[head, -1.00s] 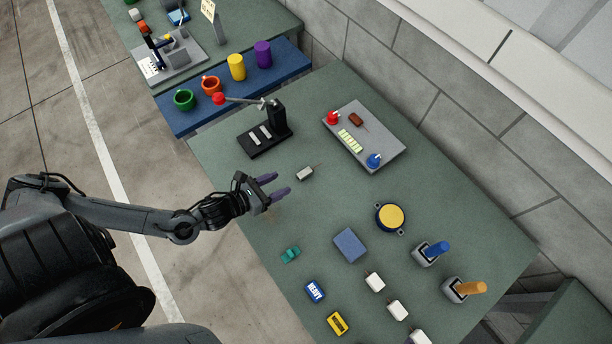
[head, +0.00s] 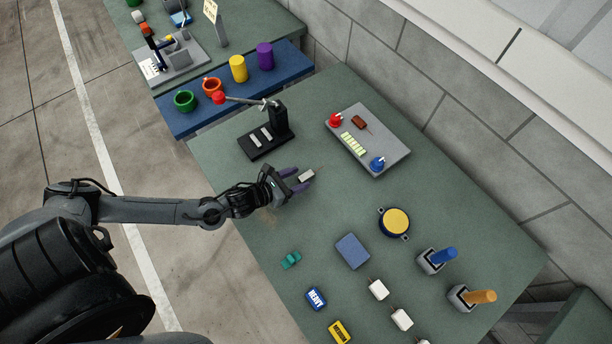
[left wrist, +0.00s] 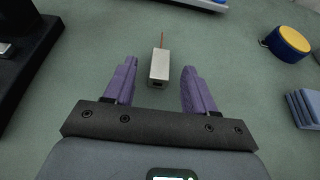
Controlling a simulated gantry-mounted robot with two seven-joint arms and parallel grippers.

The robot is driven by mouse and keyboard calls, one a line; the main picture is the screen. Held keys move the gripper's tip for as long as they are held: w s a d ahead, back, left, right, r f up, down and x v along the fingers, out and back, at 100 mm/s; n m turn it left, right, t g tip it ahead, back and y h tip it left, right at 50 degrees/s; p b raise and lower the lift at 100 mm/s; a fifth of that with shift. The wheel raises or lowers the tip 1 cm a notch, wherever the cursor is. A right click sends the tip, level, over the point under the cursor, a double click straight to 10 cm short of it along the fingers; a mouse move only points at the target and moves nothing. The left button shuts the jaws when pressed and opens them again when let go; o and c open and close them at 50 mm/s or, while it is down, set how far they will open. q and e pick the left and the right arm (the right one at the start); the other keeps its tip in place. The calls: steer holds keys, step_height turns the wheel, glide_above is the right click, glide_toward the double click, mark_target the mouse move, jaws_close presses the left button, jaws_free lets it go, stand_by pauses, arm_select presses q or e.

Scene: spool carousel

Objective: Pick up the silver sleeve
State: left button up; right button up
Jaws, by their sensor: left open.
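My right gripper is not in view.
A black stand (head: 279,122) with a red-tipped arm stands behind the sleeve. A grey panel (head: 384,156) with red and blue knobs lies to the right. A yellow-topped round part (head: 395,221) and a blue block (head: 352,251) lie nearer, right. The table just around the sleeve is clear.

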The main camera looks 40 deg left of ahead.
mark_target(306, 176)
arm_select(q)
steer(key=shift+x, duration=1.55)
steer(key=shift+d, duration=0.1)
jaws_close()
